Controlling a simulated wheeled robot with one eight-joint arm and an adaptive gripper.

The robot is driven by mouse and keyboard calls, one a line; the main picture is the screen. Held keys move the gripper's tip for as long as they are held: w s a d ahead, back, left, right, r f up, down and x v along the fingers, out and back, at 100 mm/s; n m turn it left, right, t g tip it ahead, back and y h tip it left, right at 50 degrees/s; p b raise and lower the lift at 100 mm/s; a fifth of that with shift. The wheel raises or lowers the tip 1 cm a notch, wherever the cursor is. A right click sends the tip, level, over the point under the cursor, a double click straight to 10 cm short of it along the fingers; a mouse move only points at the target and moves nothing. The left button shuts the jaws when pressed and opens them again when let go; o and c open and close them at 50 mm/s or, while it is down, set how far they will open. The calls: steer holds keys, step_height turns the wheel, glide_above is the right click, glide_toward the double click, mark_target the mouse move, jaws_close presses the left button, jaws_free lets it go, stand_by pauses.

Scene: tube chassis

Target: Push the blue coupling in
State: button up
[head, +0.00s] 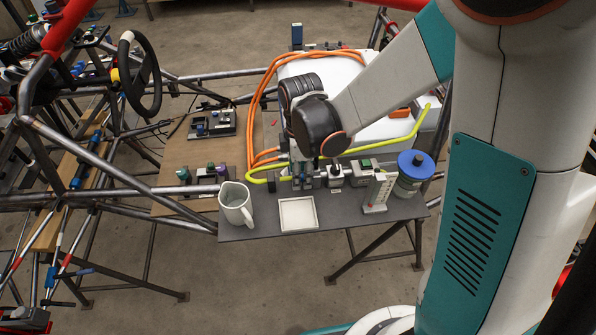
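My arm reaches in from the upper right to the work table (240,230). Its dark wrist covers much of the table's back middle. My gripper (303,180) points down just below the wrist, at a row of small fittings along the table. It is small and partly hidden, so I cannot tell whether it is open, shut or holding something. A small bluish spot shows at the gripper, but I cannot tell whether it is the blue coupling or part of the gripper. No blue coupling can be made out with certainty.
Orange hoses (256,115) and a yellow hose (421,123) run behind. The tube chassis (85,160) fills the left.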

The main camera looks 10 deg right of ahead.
steer(key=shift+a, duration=0.1)
step_height(320, 180, up, 12)
stand_by(0.7)
steer(key=shift+s, duration=0.15)
steer(key=s+d+r+m+t+b, duration=0.1)
steer(key=s+d+r+m+t, duration=0.1)
steer(key=s+d+m, duration=0.3)
steer(key=s+d+r+m+t, duration=0.3)
steer(key=s+d+m+t, duration=0.2)
steer(key=m, duration=0.7)
steer(key=shift+s+d+m+b, duration=0.35)
steer(key=shift+s+d, duration=0.2)
steer(key=shift+s, duration=0.75)
